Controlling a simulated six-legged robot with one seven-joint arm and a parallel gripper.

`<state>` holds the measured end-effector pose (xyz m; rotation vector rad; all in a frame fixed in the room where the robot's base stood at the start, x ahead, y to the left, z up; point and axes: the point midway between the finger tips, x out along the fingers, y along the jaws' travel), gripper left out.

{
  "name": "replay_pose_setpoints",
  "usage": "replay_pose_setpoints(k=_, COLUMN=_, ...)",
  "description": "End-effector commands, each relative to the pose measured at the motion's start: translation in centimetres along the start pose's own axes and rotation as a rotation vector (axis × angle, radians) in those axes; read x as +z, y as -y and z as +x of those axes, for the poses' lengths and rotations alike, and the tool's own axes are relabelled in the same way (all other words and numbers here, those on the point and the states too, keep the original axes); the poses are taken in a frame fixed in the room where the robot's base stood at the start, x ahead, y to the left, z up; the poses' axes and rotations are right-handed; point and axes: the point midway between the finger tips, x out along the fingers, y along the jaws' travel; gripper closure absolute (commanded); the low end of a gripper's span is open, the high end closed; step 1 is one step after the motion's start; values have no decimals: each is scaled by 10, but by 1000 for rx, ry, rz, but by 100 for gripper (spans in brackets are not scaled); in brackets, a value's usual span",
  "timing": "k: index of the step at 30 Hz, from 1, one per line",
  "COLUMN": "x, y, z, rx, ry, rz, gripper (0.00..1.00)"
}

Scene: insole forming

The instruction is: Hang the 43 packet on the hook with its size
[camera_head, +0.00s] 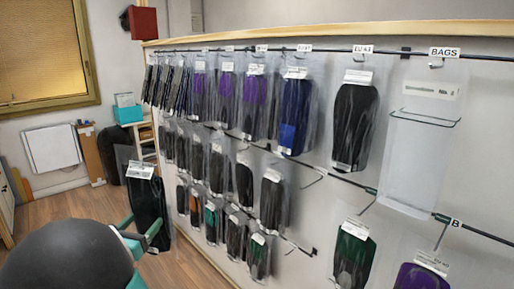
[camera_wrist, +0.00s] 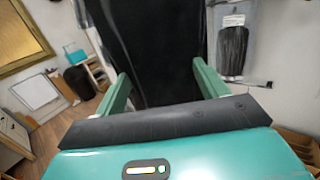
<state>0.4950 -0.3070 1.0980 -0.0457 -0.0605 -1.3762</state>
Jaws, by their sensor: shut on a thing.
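A dark insole packet (camera_head: 148,205) in a clear bag, with a white label near its top, hangs upright in my gripper (camera_head: 142,226) at the lower left of the head view. My gripper is shut on its lower part, and the packet stands apart from the rack. In the wrist view the dark packet (camera_wrist: 155,50) fills the space between the green fingers of my gripper (camera_wrist: 160,82). The size print on its label is too small to read. Bare hooks show on the middle rail (camera_head: 315,180) and on the lower rail (camera_head: 300,249). Their size tags are not readable.
A wall rack with a wooden top edge (camera_head: 330,35) carries several rows of hanging packets, purple, blue, black and green. A clear bag (camera_head: 420,150) hangs under a BAGS tag (camera_head: 444,51). Wooden floor (camera_head: 60,212) is open at left, with boxes and a white board (camera_head: 52,148) behind.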

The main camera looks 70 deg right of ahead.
Motion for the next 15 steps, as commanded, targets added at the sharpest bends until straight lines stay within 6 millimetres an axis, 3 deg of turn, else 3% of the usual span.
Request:
replay_pose_setpoints(k=1, x=18, y=19, z=15, rx=-72, ry=-3, rz=7, gripper=52)
replay_pose_setpoints(k=6, x=71, y=85, z=50, rx=-296, ry=-15, rz=-9, gripper=52)
replay_pose_setpoints(k=15, x=159, y=218, z=78, rx=-623, ry=-37, rz=-24, gripper=52)
